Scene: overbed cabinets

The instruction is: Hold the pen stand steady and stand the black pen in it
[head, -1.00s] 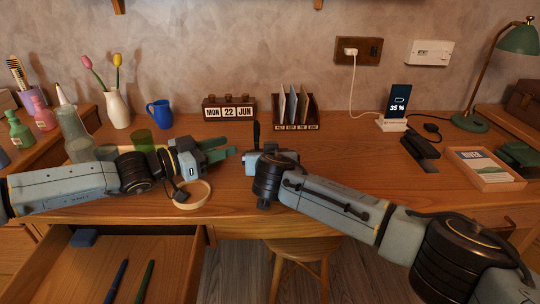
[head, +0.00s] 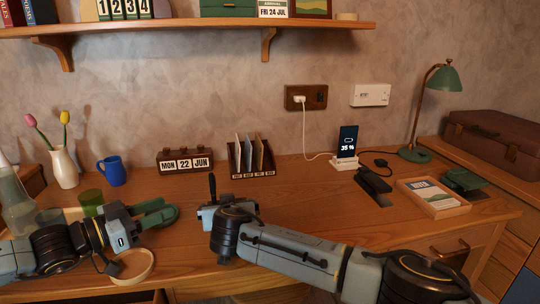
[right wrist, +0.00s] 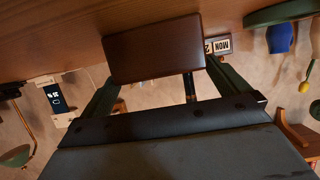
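The black pen (head: 212,186) stands upright above my right gripper. In the right wrist view the pen (right wrist: 190,88) runs out of a plain dark brown block, which looks like the pen stand (right wrist: 150,48); how deep it sits is hidden. My right gripper (right wrist: 163,70) has a finger at each side of the stand and appears shut on it. In the head view its fingers and the stand are mostly hidden behind my right arm. My left gripper (head: 168,211) is to the left of the pen, above the desk; its green fingers look apart and empty.
A calendar (head: 185,161) and letter rack (head: 252,158) stand behind the grippers. A blue mug (head: 112,171), green glass (head: 91,202) and tulip vase (head: 64,167) are at left. A wooden ring (head: 135,266) lies near the front edge.

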